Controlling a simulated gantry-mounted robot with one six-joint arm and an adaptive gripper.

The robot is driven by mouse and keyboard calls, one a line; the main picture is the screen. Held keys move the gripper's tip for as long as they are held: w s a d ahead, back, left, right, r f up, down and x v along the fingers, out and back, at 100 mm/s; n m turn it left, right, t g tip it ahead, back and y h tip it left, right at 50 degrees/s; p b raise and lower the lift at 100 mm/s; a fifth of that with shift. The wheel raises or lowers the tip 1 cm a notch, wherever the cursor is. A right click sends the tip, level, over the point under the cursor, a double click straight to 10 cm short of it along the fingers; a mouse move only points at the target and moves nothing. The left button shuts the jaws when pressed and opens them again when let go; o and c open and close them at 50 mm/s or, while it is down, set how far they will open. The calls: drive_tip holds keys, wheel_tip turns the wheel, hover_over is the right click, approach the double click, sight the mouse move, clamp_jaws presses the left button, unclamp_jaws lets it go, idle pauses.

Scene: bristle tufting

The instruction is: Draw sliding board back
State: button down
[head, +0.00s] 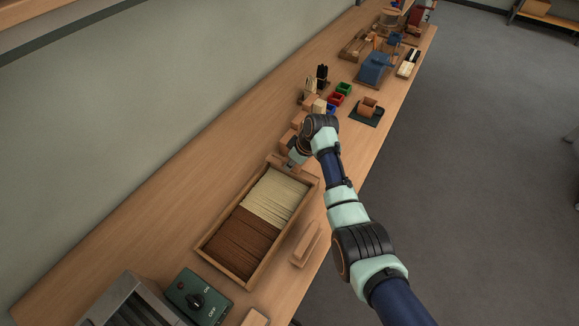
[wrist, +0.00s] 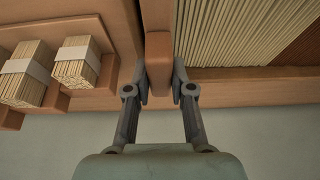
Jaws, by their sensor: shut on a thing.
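A wooden tray (head: 213,256) lies on the bench, filled with pale bristles (head: 275,196) at its far end and brown bristles (head: 243,242) at its near end. The wrist view also shows the pale bristles (wrist: 225,35) and a corner of the brown ones (wrist: 300,50). My gripper (head: 291,163) is at the tray's far end. In the wrist view my gripper (wrist: 160,88) is shut on the upright edge of the wooden sliding board (wrist: 159,50), one finger on each side. In the head view my wrist partly hides that end of the tray.
Paper-banded bundles of pale sticks (wrist: 77,62) sit on a stepped wooden holder (wrist: 85,100) left of the board. A green switch box (head: 183,285) and a loose wooden block (head: 306,245) are near the tray. Small coloured bins (head: 336,99) stand farther along the bench.

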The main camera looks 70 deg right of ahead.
drive_tip(key=shift+s+d+f, duration=0.1)
drive_tip(key=shift+f, duration=0.05)
drive_tip(key=c, duration=1)
unclamp_jaws()
drive_tip(key=shift+d, duration=0.2)
drive_tip(key=shift+a, duration=0.1)
drive_tip(key=v, duration=1.2)
drive_tip(key=shift+a, duration=0.1)
